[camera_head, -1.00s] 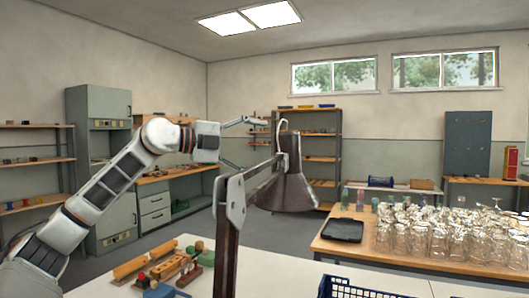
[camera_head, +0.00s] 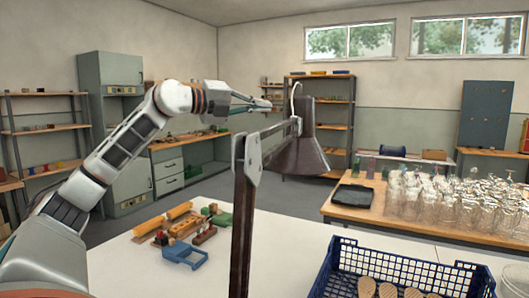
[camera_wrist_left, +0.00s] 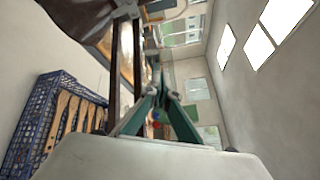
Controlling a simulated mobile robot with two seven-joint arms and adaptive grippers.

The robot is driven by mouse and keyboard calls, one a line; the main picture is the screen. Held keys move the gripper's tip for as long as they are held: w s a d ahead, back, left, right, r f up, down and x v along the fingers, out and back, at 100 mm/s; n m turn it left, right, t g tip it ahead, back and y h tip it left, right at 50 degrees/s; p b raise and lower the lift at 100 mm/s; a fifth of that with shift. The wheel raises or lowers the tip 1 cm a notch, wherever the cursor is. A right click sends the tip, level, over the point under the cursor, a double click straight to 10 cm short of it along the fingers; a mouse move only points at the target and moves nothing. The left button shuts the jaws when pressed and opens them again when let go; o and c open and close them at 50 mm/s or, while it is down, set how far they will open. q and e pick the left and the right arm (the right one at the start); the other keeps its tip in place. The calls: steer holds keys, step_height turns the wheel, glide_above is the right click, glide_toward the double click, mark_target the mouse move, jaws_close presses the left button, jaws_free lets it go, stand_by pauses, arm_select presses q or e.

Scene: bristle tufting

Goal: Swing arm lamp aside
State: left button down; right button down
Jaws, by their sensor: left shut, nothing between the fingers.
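The arm lamp (camera_head: 301,150) has a brown cone head, a short upper arm and a dark upright post (camera_head: 242,225) in the middle of the head view. My left gripper (camera_head: 269,103) has its fingers together and empty, pointing right, just above and left of the lamp head in the picture. I see a gap between them, but cannot judge its depth. In the left wrist view the shut green fingers (camera_wrist_left: 157,72) are in the middle, with the lamp head (camera_wrist_left: 78,22) at upper left and its post beside them. My right gripper is not in view.
A blue crate (camera_head: 327,275) with wooden brush pieces stands at the front right of the white table (camera_head: 130,265). Wooden blocks (camera_head: 185,225) and a blue frame (camera_head: 185,256) lie at left. A bench (camera_head: 335,209) with many glasses is behind on the right.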

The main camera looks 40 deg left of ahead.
arm_select(q)
steer(key=w+a+f+m+y+b, duration=0.2)
steer(key=w+a+f+m+y, duration=0.2)
steer(key=a+f+m, duration=0.45)
steer(key=w+a+f+m+g+y+b, duration=0.1)
steer(key=w+a+f+m+y, duration=0.35)
steer(key=m, duration=0.65)
steer(key=w+a+f+m+y+b, duration=0.2)
steer(key=w+a+f+m+y, duration=0.15)
steer(key=a+f+m, duration=0.5)
steer(key=w+d+f+m, duration=0.1)
steer(key=w+f, duration=0.1)
steer(key=w, duration=0.9)
steer(key=shift+d, duration=0.15)
